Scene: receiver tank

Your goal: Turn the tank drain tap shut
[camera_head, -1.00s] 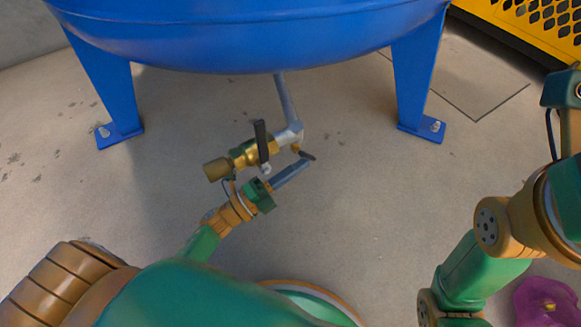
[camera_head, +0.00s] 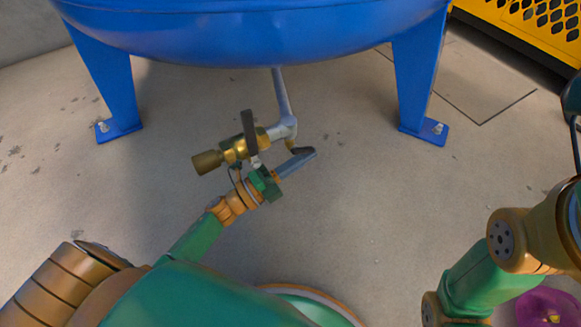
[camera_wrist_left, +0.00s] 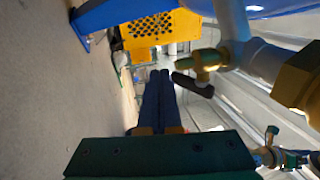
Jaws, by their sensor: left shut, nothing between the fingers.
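The blue tank (camera_head: 260,35) has a grey drain pipe (camera_head: 284,95) bending at an elbow below it. A brass valve (camera_head: 236,150) with a long black lever (camera_head: 249,132) is on the pipe's left end. A smaller brass tap (camera_wrist_left: 204,61) with a dark handle (camera_wrist_left: 192,86) hangs by the elbow. I cannot tell which is the drain tap. My left gripper (camera_head: 312,153) is shut and empty, just below the elbow in the head view. In the left wrist view its fingertips (camera_wrist_left: 160,72) are left of the small tap's handle; contact is unclear. My right gripper is out of view.
Blue tank legs stand at left (camera_head: 112,100) and right (camera_head: 420,85). A yellow perforated panel (camera_head: 525,25) is at the upper right. A purple round thing (camera_head: 547,304) lies low right. The concrete floor (camera_head: 370,210) between is clear.

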